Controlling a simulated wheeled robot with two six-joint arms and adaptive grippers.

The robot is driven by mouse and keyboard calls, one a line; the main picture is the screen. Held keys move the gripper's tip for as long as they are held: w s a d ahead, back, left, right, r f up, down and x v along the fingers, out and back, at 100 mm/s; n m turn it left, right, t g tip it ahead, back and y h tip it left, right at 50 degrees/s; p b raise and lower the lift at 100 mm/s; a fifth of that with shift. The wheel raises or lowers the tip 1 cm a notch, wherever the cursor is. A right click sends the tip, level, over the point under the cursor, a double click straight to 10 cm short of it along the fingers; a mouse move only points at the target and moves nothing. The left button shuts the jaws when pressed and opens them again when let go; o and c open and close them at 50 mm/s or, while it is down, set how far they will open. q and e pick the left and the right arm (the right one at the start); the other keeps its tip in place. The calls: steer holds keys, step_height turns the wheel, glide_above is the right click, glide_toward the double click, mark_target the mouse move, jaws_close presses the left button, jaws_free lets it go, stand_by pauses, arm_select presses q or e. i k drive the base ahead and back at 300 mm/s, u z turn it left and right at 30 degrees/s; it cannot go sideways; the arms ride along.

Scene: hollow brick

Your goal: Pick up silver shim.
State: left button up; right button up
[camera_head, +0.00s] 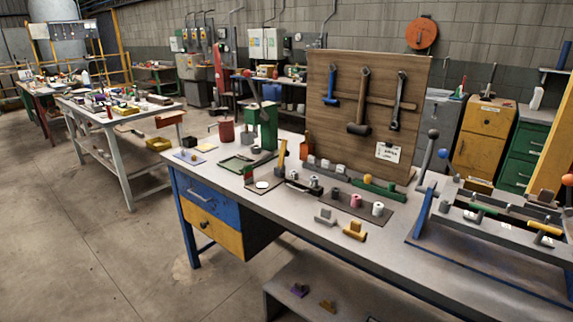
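Neither of my grippers is in view. On the front edge of the workbench (400,246) lies a small silver-grey stepped piece (325,217), which looks like the silver shim, though I cannot be sure. Nothing touches or covers the silver-grey piece.
A dark mat (345,207) with small cylinders lies just behind. A brown pegboard (335,80) with hanging tools stands at the back. A green press (264,126) is at the left, a blue-framed fixture (425,214) at the right. Bare benchtop lies between the yellow piece and the fixture.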

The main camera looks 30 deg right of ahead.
mark_target(325, 165)
steer(key=z, duration=0.05)
steer(key=i, duration=2.65)
steer(key=z, duration=3.05)
